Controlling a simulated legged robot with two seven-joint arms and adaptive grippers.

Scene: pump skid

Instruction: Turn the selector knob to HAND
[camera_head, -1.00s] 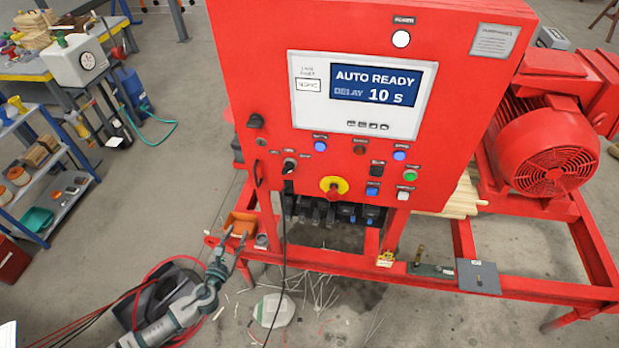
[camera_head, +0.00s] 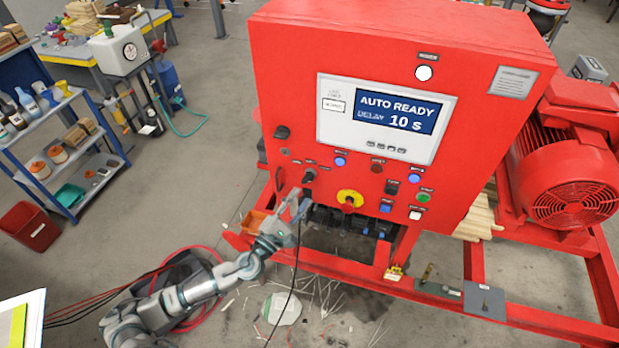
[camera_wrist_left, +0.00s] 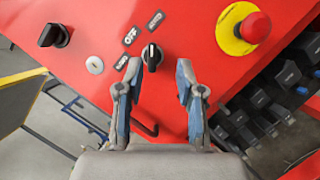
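The red control cabinet (camera_head: 290,70) stands on the red skid, its screen (camera_head: 385,117) reading AUTO READY, DELAY 10 S. The small black selector knob (camera_head: 309,175) is on the lower left of its face; it also shows in the left wrist view (camera_wrist_left: 152,57), below labels, one of which reads OFF. My left gripper (camera_head: 296,203) is just below the knob in the head view. In the left wrist view my left gripper (camera_wrist_left: 155,82) is open and empty, its fingers apart to either side and just short of the knob. My right gripper is not in view.
A red emergency button on a yellow ring (camera_head: 350,200) is right of the knob. A larger black rotary handle (camera_head: 282,132) is up and left. A dark cable hangs below the knob.

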